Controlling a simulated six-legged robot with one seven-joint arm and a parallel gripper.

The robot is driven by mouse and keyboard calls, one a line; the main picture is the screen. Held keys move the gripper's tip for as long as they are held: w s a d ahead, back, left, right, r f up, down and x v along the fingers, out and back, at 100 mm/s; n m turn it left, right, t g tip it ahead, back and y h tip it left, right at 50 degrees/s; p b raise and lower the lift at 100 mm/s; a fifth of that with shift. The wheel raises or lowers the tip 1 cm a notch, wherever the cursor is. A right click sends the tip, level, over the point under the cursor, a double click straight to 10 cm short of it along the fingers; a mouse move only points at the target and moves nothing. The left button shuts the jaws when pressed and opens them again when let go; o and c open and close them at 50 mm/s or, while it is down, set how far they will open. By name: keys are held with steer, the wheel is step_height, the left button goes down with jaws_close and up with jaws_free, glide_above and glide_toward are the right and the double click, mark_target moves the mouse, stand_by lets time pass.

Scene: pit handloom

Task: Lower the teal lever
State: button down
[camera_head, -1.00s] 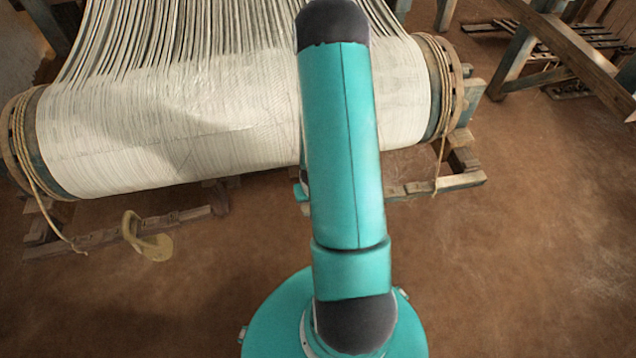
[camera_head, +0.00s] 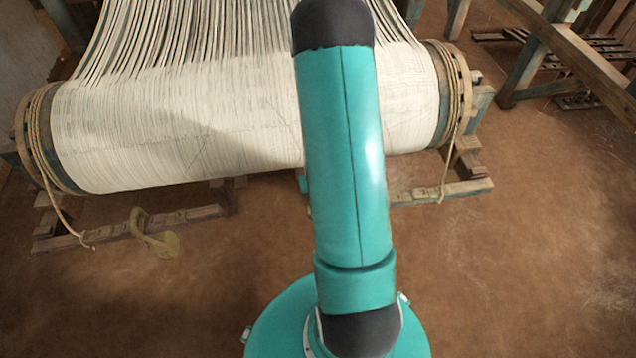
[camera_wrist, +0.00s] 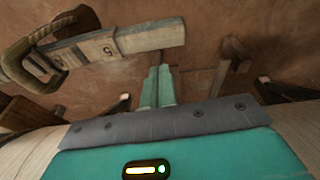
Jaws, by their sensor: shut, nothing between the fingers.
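My gripper (camera_wrist: 157,70) shows in the wrist view as two teal fingers close together, shut and empty, beyond the teal palm with its grey edge. In the head view my teal arm reaches over the loom's front roller and hides most of what lies behind it. A small teal piece (camera_head: 303,185) shows at the arm's left edge, under the roller; I cannot tell whether it is my gripper or the lever. No teal lever can be clearly made out in either view.
The loom roller (camera_head: 180,150) carries pale warp threads. A wooden bar (camera_head: 195,214) lies below it; in the wrist view this bar (camera_wrist: 150,38) bears a number plate. A yellowish loop (camera_head: 157,240) hangs on it. The brown floor at the right (camera_head: 540,220) is mostly clear.

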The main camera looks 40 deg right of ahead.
steer(key=v, duration=0.9)
steer(key=shift+w+a+r, duration=0.15)
steer(key=shift+w+a, duration=0.1)
steer(key=shift+a, duration=0.05)
steer(key=w+a+r+n+t+y, duration=0.1)
steer(key=w+a+r+n, duration=0.1)
steer(key=a+r, duration=0.55)
steer(key=w+a+r+n+t, duration=0.1)
steer(key=a+r, duration=0.4)
steer(key=r, duration=0.5)
steer(key=s+a+r+n, duration=0.1)
steer(key=s+a+r, duration=0.3)
steer(key=a+r, duration=0.1)
steer(key=s+a+r+n+t, duration=0.1)
steer(key=s+a+r+n, duration=0.1)
steer(key=s+a+r, duration=0.3)
step_height(320, 180, up, 4)
steer(key=shift+a+f+t+y, duration=0.2)
steer(key=shift+a+t+y, duration=0.1)
steer(key=shift+y, duration=0.1)
